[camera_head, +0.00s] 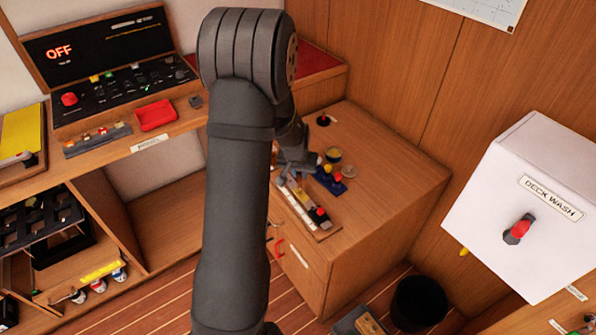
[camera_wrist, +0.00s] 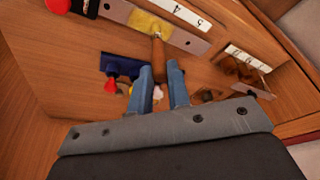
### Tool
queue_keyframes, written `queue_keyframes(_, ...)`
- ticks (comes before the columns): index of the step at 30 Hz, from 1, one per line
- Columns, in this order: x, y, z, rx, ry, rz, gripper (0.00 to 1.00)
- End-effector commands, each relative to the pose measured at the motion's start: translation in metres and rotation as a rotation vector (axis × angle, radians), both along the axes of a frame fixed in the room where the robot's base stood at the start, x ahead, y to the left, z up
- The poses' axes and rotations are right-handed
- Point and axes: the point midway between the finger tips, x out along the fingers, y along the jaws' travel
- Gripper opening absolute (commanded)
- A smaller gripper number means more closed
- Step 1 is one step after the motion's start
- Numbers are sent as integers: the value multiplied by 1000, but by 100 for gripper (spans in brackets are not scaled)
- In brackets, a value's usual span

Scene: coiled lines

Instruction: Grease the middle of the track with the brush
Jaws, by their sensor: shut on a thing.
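My gripper (camera_wrist: 166,75) is shut on the brown wooden handle of the brush (camera_wrist: 158,58) in the wrist view. I cannot tell whether the bristles press on the metal. A white numbered strip (camera_wrist: 188,12) runs beside the track. A black slider with a red knob (camera_wrist: 60,5) is at the track's left end. In the head view my arm hides most of the gripper, and the track (camera_head: 308,210) shows on the wooden cabinet top.
A blue block with red and yellow knobs (camera_head: 331,180) stands close beside the track. A round tin (camera_head: 333,155) and a red-knobbed stick (camera_head: 323,119) are behind it. The white deck wash box (camera_head: 530,205) is at the right. The cabinet top's right side is clear.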

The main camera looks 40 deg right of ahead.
Motion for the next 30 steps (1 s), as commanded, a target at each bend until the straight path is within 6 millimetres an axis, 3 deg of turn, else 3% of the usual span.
queue_keyframes(30, -17, -3, -1, -1, -1, -1, 0)
